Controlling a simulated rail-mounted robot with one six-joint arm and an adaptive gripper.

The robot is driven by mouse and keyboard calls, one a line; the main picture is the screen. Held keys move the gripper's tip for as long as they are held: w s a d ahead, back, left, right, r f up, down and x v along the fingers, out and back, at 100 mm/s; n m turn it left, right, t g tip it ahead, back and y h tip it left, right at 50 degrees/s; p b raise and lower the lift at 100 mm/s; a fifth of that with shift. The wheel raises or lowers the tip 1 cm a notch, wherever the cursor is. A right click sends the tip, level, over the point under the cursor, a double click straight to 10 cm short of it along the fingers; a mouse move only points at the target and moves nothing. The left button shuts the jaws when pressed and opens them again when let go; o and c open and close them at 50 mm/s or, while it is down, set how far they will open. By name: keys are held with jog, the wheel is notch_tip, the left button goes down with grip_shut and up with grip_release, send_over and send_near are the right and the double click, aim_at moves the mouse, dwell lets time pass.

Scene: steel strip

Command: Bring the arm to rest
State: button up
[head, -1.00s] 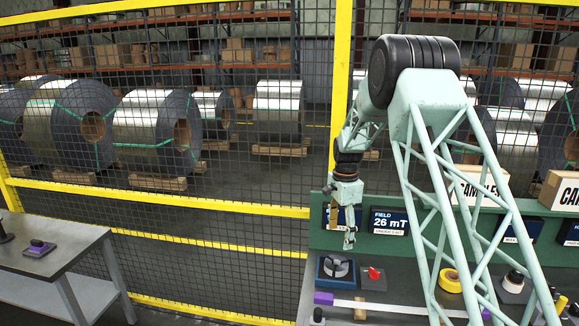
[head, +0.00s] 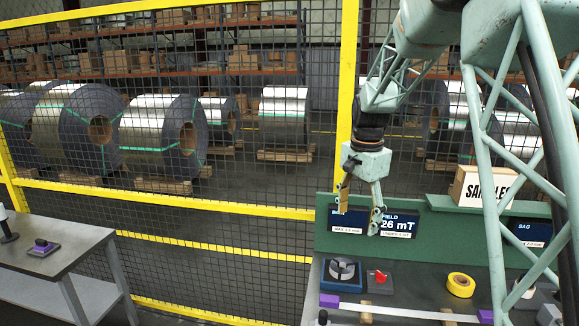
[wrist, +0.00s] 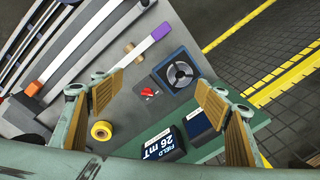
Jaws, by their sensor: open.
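My gripper (head: 359,212) hangs from my pale green lattice arm (head: 390,85), in front of the green back panel of the bench in the head view. Its two fingers are spread apart and nothing is between them. In the wrist view my gripper (wrist: 151,93) shows tan ribbed finger pads, wide open above the bench. The gripper is clear of the bench top and points downward.
Below are a round chuck device (head: 342,271), a red knob (head: 380,277), a yellow tape roll (head: 461,284) and a steel strip (head: 400,312). A field display (head: 398,224) and a samples box (head: 484,187) stand behind. A yellow-framed mesh fence (head: 200,206) and side table (head: 45,260) are left.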

jog(key=s+r+n+t+b, duration=0.1)
jog(key=s+r+n+b, duration=0.3)
jog(key=s, duration=0.9)
jog(key=s+r+n+b, duration=0.1)
jog(key=s+r, duration=0.6)
jog(key=s, duration=0.5)
jog(key=s+f+n+t+b, duration=0.1)
jog(key=s+f+n+b, duration=0.1)
jog(key=s, duration=1.2)
jog(key=s+f+n+t+b, duration=0.1)
jog(key=s+f+n, duration=0.3)
jog(key=s, duration=1)
jog(key=shift+s+f+b, duration=0.2)
jog(key=shift+s+b, duration=0.2)
jog(key=shift+b, duration=0.25)
